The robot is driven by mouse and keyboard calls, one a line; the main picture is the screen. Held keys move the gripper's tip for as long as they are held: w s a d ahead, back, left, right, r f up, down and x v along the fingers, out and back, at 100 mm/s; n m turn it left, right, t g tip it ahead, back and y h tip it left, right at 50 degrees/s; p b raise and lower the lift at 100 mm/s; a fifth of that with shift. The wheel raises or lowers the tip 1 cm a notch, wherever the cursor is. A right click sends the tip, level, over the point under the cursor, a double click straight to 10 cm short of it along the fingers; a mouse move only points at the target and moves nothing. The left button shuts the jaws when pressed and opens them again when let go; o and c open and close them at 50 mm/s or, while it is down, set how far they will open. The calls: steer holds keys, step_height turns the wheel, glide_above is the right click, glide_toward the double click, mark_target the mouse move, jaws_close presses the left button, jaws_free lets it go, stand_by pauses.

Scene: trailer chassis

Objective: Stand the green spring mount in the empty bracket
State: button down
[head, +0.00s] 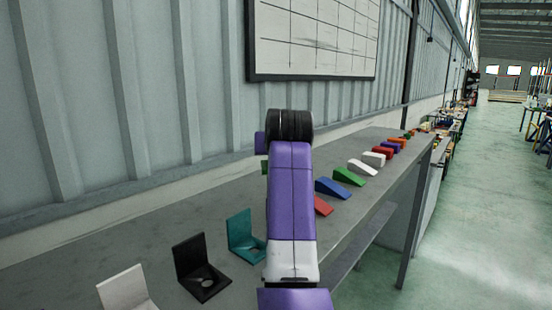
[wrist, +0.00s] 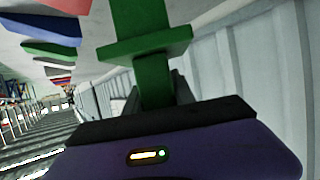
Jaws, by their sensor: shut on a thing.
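The green spring mount (wrist: 150,65) is in my gripper (wrist: 156,92) in the wrist view. It has a narrow stem between the jaws, a wide flat flange above, and more green part beyond it. In the head view my purple arm hides most of the gripper; a small green edge (head: 264,167) shows left of the arm. Three L-shaped brackets stand on the bench at lower left in the head view: white (head: 122,288), black (head: 192,262) and teal (head: 240,232). The black and teal ones show a hole in the base and hold nothing that I can see.
The grey bench (head: 150,222) runs along the corrugated wall. Right of my arm lies a row of wedges, including red (head: 323,206), blue (head: 332,188), green (head: 349,176) and white (head: 362,166). A framed board (head: 315,40) hangs above. Open floor (head: 470,220) lies to the right.

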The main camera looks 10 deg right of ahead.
steer(key=shift+f, duration=1.25)
steer(key=c, duration=1.3)
jaws_free()
steer(key=shift+f, duration=0.2)
steer(key=shift+c, duration=0.2)
steer(key=o, duration=0.3)
steer(key=shift+r, duration=0.1)
